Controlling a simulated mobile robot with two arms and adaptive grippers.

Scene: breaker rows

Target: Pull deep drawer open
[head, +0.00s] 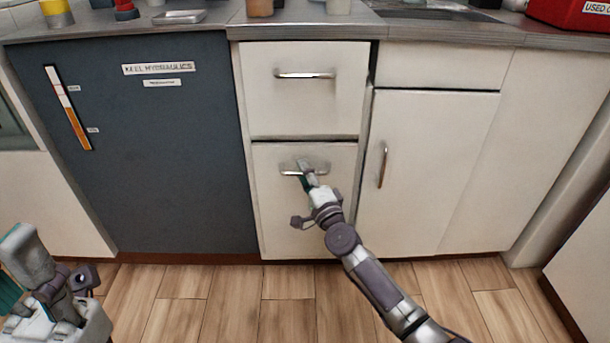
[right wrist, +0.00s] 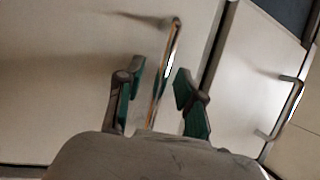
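The deep drawer (head: 285,215) is the tall white lower drawer front in the head view. It looks shut, flush with the cabinet. Its metal bar handle (head: 289,172) is partly covered by my right gripper (head: 306,174). In the right wrist view, the handle (right wrist: 166,72) runs between the two separated green-padded fingers of my right gripper (right wrist: 160,103). The fingers are open, one on each side of the bar, with a visible gap to each. My left gripper (head: 50,285) is at the lower left, away from the drawers; its finger opening is unclear.
The upper drawer (head: 300,108) with its own handle (head: 305,75) is shut above. A white cupboard door (head: 425,165) with a vertical handle stands right, a dark blue panel (head: 165,160) left. The wooden floor (head: 240,290) in front is clear. Several items stand on the countertop.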

